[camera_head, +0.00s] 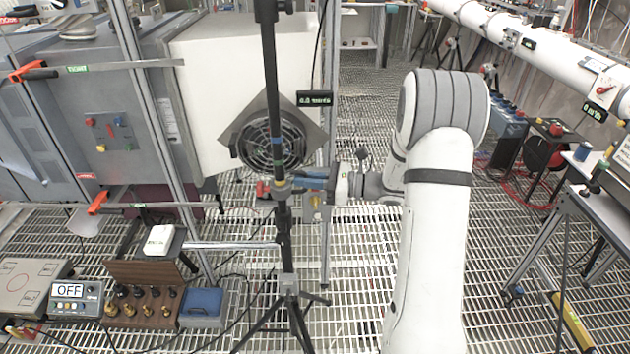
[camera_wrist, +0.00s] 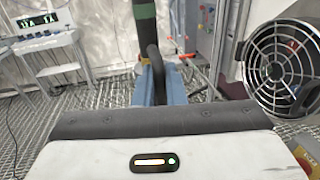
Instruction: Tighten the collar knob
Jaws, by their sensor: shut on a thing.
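A black upright pole (camera_head: 272,90) on a tripod stands in the middle of the head view. A collar (camera_head: 281,187) sits partway up it, with a red knob (camera_head: 262,188) showing at its left side. My gripper (camera_head: 300,180), with blue fingers, reaches in from the right at collar height and is shut at the collar. The exact contact is too small to see. In the wrist view the pole (camera_wrist: 145,25), with a green band, rises just beyond my blue fingers (camera_wrist: 160,88).
A round fan grille (camera_head: 271,144) is close behind the pole, and also at right in the wrist view (camera_wrist: 285,68). A wooden rack of fittings (camera_head: 143,302) and a box reading OFF (camera_head: 76,297) lie lower left. Grated floor (camera_head: 350,280) is open right of the tripod.

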